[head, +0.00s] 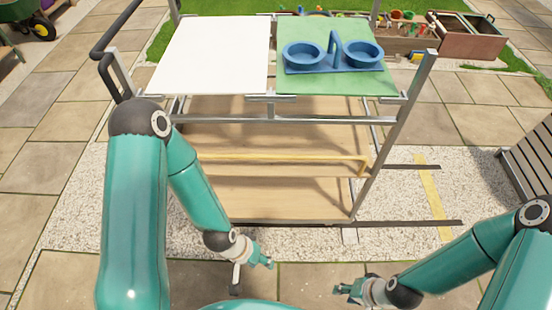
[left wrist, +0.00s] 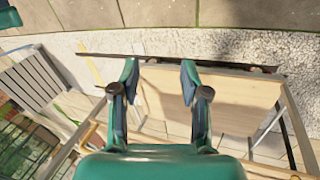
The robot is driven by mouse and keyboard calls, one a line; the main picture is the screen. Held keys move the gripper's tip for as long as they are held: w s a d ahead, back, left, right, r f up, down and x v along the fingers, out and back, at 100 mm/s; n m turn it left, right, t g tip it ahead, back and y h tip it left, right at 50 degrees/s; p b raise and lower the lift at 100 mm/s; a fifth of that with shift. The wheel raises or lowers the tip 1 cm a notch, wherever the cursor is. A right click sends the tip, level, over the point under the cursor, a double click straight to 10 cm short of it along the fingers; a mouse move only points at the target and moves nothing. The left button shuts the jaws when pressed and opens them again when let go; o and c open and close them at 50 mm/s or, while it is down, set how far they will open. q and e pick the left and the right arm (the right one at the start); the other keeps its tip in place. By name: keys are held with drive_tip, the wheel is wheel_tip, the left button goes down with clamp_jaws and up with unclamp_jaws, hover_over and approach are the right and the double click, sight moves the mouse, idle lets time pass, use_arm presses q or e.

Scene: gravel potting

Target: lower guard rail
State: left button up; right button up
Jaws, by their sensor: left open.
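The guard rail is a yellow bar (head: 285,158) that runs across the front of the cart above its lower wooden shelf, with a bent end at the right. A yellow piece of it shows at the lower left of the left wrist view (left wrist: 88,134). My left gripper (head: 252,271) is in front of and below the rail, apart from it. In the left wrist view its fingers (left wrist: 159,70) are spread and empty, with the wooden shelf behind them. My right gripper (head: 352,286) is low at the right, away from the cart; its finger gap is unclear.
The cart's top holds a white panel (head: 213,55) and a green panel (head: 350,82) with a blue two-ring holder (head: 333,57). A slatted bench (head: 530,155) stands at the right. Gravel and paving around the cart are mostly clear. Planters (head: 467,35) stand behind.

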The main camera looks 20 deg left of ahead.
use_arm(q)
drive_tip(key=w+a+f+m+t+b, duration=0.25)
drive_tip(key=w+f+m+b, duration=0.2)
drive_tip(key=w+b, duration=0.4)
drive_tip(key=m+t+y+b, duration=0.2)
drive_tip(key=m+t+b, duration=1)
drive_tip(key=m+b, duration=0.35)
approach(276, 157)
drive_tip(key=x, duration=0.3)
drive_tip(key=b+x, duration=0.1)
drive_tip(key=x, duration=0.7)
drive_tip(key=shift+s+a+f+b, duration=0.15)
drive_tip(key=shift+f+b, duration=0.2)
drive_tip(key=shift+f, duration=0.05)
drive_tip(key=shift+c, duration=0.3)
clamp_jaws()
